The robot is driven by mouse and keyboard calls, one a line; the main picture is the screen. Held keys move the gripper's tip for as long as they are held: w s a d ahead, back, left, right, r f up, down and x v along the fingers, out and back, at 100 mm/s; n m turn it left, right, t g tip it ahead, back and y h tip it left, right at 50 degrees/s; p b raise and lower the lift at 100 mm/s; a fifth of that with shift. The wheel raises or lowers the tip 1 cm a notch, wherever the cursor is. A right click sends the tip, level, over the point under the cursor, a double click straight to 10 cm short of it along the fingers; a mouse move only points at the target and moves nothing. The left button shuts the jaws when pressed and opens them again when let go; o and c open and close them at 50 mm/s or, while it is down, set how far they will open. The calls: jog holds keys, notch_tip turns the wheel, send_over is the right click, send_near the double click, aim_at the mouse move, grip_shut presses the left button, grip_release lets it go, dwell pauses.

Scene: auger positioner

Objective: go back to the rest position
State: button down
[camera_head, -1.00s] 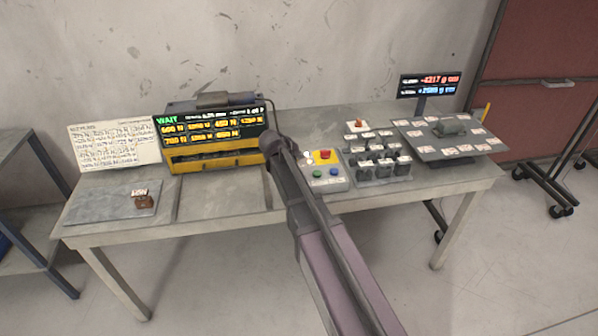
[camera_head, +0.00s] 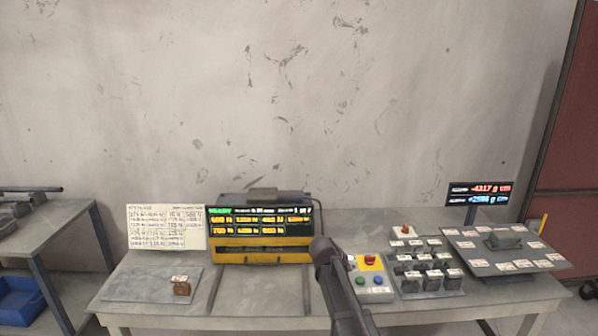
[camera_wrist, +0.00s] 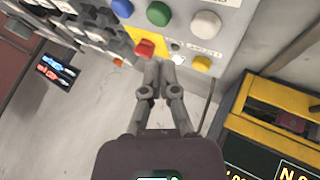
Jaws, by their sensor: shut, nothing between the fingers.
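My gripper (camera_wrist: 161,68) is shut and empty in the wrist view. Its fingertips appear just below the control box (camera_wrist: 215,30), which carries blue, green and white round buttons, a red button (camera_wrist: 146,48) and a yellow one. I cannot tell whether the fingertips touch it. In the head view my arm reaches in from the bottom and ends just left of this box (camera_head: 379,297); the fingers cannot be made out there.
The table (camera_head: 260,303) holds a yellow-framed display (camera_head: 262,256), a paper sheet (camera_head: 167,227), a slab (camera_head: 135,284) with a brown block (camera_head: 181,287), a rack of dark blocks (camera_head: 430,290) and a tilted board (camera_head: 475,247). A side bench (camera_head: 50,240) stands left.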

jog(key=s+f+g+y+p, duration=0.1)
jog(key=s+g+y, duration=0.4)
jog(key=s, duration=2)
jog(key=shift+s+a+f+n+y+p, duration=0.35)
jog(key=shift+y+p, duration=0.25)
jog(key=shift+p, duration=0.25)
jog(key=shift+a, duration=0.1)
dwell(0.4)
